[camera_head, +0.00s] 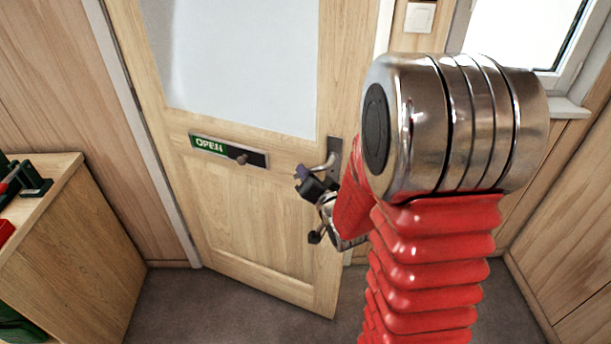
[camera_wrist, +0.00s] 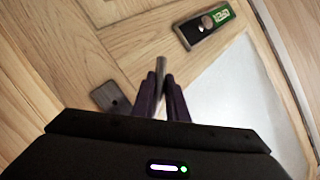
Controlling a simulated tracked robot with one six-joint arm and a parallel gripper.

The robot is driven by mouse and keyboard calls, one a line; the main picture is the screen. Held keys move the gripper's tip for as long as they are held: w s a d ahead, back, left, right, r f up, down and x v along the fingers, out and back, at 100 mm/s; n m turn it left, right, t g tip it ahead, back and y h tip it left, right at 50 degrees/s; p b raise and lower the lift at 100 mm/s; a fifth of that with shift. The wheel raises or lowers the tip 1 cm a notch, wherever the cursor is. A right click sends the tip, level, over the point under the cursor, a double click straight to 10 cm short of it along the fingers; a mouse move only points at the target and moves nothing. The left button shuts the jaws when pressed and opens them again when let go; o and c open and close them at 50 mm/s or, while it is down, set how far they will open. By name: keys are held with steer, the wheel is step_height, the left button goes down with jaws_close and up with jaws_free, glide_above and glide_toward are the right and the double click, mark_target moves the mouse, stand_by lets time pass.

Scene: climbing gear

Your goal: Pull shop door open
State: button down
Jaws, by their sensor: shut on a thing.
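The shop door (camera_head: 255,235) is pale wood with a large frosted pane. It stands ajar, its right edge swung toward me past the frame. A metal lever handle (camera_head: 325,161) on a dark plate sits near its right edge. My gripper (camera_head: 303,177) is at the handle, partly hidden behind my red arm. In the wrist view, my gripper's purple fingers (camera_wrist: 162,98) are shut on the lever of the handle (camera_wrist: 161,72), one finger on each side. The handle's plate (camera_wrist: 111,97) shows left of the fingers. The door's wood (camera_wrist: 130,48) fills much of that view.
A sliding OPEN sign (camera_head: 228,150) with a knob is on the door. A wooden counter (camera_head: 85,235) with red and green gear stands at the left. A window (camera_head: 525,35) and light switch (camera_head: 420,17) are at the right. Bare dark floor (camera_head: 240,310) lies before the door.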

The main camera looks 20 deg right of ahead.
steer(key=shift+s, duration=0.1)
steer(key=c, duration=1.8)
jaws_free()
steer(key=shift+a, duration=0.1)
steer(key=shift+o, duration=0.2)
